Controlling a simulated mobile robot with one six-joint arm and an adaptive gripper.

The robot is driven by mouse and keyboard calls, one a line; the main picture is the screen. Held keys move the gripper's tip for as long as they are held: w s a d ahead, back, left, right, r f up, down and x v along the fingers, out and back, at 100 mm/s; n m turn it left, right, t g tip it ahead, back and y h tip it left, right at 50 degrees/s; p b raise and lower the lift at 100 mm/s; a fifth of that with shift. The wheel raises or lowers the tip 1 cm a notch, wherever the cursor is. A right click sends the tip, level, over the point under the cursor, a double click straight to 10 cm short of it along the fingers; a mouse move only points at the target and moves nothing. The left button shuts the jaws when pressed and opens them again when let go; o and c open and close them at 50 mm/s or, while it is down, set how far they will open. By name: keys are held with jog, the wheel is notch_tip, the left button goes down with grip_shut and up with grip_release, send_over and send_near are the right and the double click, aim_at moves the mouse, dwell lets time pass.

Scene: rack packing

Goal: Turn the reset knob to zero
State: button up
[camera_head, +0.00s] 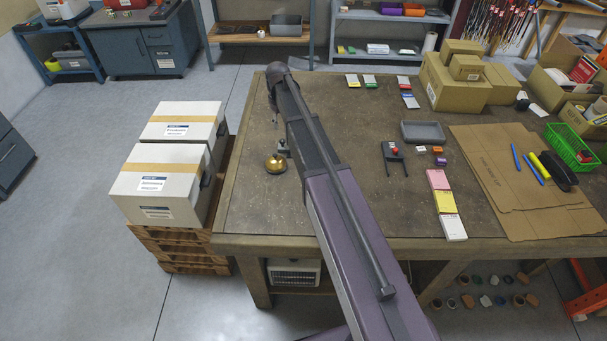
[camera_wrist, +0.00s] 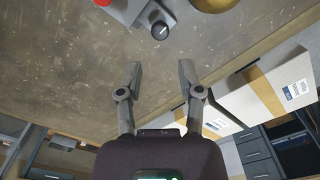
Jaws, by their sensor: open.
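A small dark round knob with a pale mark (camera_wrist: 160,29) sits on a grey block at the top of the wrist view. The grey block (camera_head: 282,147) shows partly in the head view beside my arm, which hides the rest. My gripper (camera_wrist: 160,68) is open and empty, its two fingers apart. In the wrist view the knob lies beyond the fingertips, roughly in line with the gap between them, and nothing is between the fingers. I cannot tell the knob's exact setting.
A brass dome (camera_head: 276,164) stands close to the grey block; it also shows in the wrist view (camera_wrist: 214,3). A red round part (camera_wrist: 103,2) is at the top edge there. White boxes (camera_head: 156,186) stand left of the worktable (camera_head: 245,195). The tabletop around the block is mostly clear.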

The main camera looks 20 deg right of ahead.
jog(key=shift+r+p, duration=2.7)
jog(key=shift+r, duration=0.3)
jog(key=s+f+m+b, duration=0.2)
jog(key=s, duration=1.2)
jog(key=s+f+m+b, duration=0.2)
jog(key=s+m, duration=0.1)
jog(key=s, duration=1.1)
jog(key=shift+s+a+f, duration=0.15)
jog(key=shift+s, duration=0.25)
jog(key=shift+s, duration=0.1)
